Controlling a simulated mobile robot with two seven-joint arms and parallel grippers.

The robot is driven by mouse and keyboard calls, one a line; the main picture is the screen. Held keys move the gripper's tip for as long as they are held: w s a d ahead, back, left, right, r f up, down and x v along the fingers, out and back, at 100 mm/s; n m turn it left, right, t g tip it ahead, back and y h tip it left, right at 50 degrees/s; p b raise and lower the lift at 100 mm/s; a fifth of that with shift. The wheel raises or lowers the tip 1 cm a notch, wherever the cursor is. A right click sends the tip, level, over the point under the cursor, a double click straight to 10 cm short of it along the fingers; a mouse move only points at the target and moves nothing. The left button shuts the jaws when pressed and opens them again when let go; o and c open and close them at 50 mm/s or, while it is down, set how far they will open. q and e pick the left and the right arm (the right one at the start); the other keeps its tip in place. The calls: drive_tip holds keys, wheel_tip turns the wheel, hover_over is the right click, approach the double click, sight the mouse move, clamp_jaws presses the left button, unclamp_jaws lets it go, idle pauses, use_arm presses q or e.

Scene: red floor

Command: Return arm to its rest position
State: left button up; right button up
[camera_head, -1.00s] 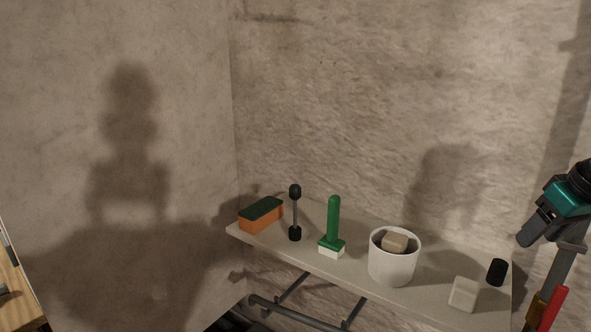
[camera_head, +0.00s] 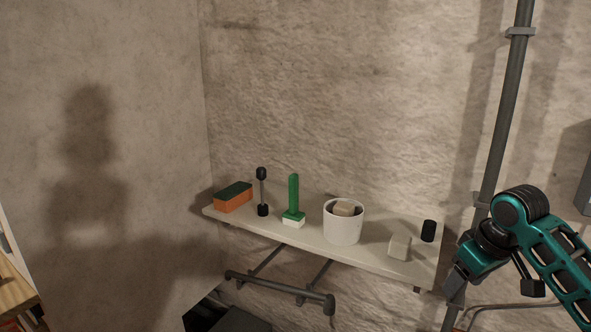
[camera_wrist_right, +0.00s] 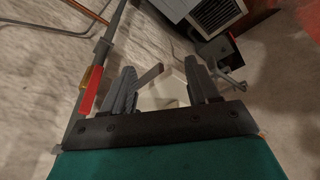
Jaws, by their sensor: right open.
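My right arm, teal and black, comes in from the right in the head view. Its gripper (camera_head: 452,288) hangs at the right end of the shelf, in front of the wall pipe, pointing down and left. In the right wrist view the two dark fingers (camera_wrist_right: 162,78) stand apart with nothing held between them. My left arm and gripper are not in view.
A wall shelf (camera_head: 375,258) bears an orange-green sponge (camera_head: 233,198), a black-ended dumbbell shape (camera_head: 262,194), a green-handled brush (camera_head: 293,200), a white pot (camera_head: 343,227) with a tan block, a pale block (camera_head: 399,247) and a black cylinder (camera_head: 428,231). A vertical pipe (camera_head: 505,95) stands right.

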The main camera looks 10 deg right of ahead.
drive_tip(key=s+a+f+n, duration=0.1)
drive_tip(key=s+a+f, duration=0.9)
drive_tip(key=a+f, duration=0.3)
drive_tip(key=s+a+f+m, duration=0.1)
drive_tip(key=s+a, duration=0.2)
drive_tip(key=s, duration=0.4)
drive_tip(key=s+a, duration=0.4)
drive_tip(key=s, duration=0.3)
drive_tip(key=w+a+f+t+y, duration=0.2)
drive_tip(key=w+f+t, duration=0.5)
drive_tip(key=f, duration=0.2)
drive_tip(key=shift+w+a, duration=0.25)
drive_tip(key=shift+a, duration=0.1)
